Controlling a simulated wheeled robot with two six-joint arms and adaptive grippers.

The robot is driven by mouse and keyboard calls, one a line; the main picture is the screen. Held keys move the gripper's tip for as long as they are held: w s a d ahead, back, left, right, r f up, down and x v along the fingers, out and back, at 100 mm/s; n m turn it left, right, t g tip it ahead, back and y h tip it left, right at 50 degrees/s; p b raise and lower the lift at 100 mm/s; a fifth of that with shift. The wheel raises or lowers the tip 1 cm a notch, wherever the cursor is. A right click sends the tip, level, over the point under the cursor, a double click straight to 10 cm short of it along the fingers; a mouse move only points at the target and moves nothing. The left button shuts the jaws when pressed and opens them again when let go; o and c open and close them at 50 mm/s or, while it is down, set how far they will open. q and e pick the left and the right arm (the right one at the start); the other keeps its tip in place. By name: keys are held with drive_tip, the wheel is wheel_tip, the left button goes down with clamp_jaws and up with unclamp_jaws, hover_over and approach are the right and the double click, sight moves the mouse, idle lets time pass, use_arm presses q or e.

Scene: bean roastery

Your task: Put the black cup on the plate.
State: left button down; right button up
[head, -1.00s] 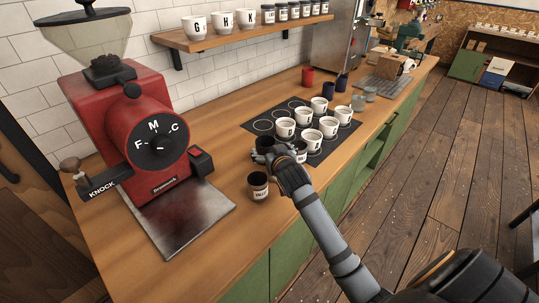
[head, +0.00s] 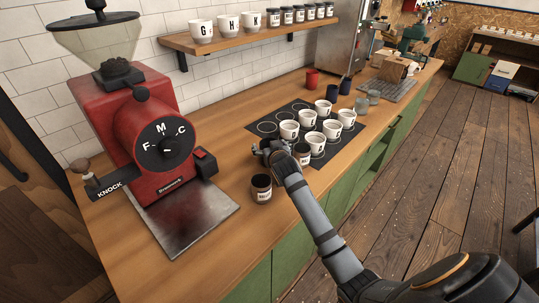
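My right gripper (head: 266,149) is low over the wooden counter, beside the left front corner of the black mat. Its fingers are small and dark, and I cannot tell whether they are open or shut. A dark cup or jar with a white label (head: 261,189) stands upright, apart from the gripper, nearer the front. A similar dark one (head: 303,154) stands just right of the gripper, partly hidden. Two dark navy cups (head: 345,86) (head: 325,88) stand farther back. I cannot tell which is the black cup. No plate shows clearly. My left gripper is not in view.
Several white lettered cups (head: 289,130) stand on the black mat (head: 268,127). A red cup (head: 312,78) stands behind it. A red grinder (head: 160,140) with a metal tray (head: 195,222) is at left. A shelf (head: 240,42) hangs above. The front counter edge is partly clear.

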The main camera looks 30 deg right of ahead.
drive_tip(key=c, duration=1.1)
wheel_tip(320, 180, up, 10)
